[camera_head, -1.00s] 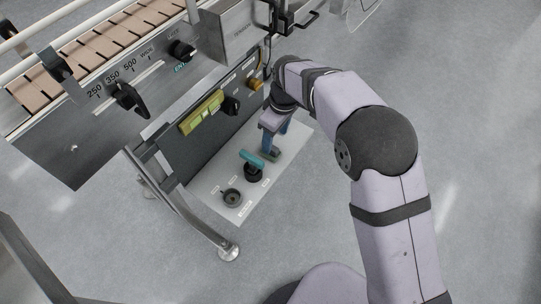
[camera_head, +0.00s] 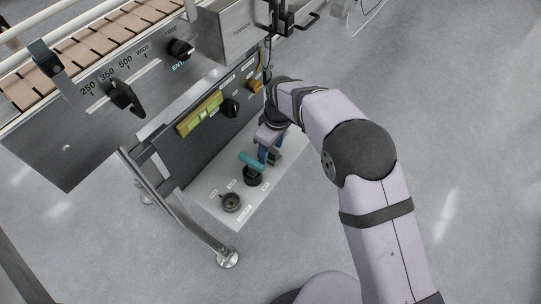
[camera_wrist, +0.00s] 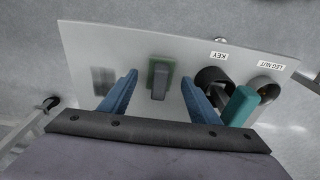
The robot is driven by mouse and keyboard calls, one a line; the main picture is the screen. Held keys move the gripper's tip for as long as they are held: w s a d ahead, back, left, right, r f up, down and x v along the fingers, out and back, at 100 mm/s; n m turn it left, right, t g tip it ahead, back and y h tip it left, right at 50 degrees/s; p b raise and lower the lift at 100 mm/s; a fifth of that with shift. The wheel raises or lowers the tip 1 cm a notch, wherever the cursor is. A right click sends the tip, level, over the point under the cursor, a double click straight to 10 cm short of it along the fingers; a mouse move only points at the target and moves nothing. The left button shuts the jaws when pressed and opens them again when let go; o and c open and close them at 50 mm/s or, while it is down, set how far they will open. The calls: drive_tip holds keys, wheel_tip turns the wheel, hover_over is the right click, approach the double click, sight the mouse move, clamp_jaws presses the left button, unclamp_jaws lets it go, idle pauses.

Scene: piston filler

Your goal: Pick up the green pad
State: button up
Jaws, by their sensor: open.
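The green pad (camera_wrist: 151,78) shows in the wrist view as a small upright piece with green edges and a grey block on its face. It sits on the pale shelf plate (camera_wrist: 98,50). In the head view only a bit of the green pad (camera_head: 275,158) shows beside my fingers. My gripper (camera_wrist: 159,79) is open, with one blue finger on each side of the pad and a gap on both sides. In the head view my gripper (camera_head: 268,150) is low over the shelf, just behind the teal handle.
A teal-handled key (camera_wrist: 240,106) stands in a dark holder close to my right finger in the wrist view. A round black cup (camera_head: 231,202) is at the shelf's near end. The machine's dark panel with a yellow-green box (camera_head: 200,114) rises along the shelf's left side.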

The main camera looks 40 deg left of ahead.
drive_tip(key=shift+f, duration=0.35)
drive_tip(key=shift+c, duration=0.7)
drive_tip(key=c, duration=1.1)
drive_tip(key=shift+r, duration=0.15)
wheel_tip(320, 180, up, 10)
drive_tip(key=p, duration=0.3)
drive_tip(key=shift+a, duration=0.1)
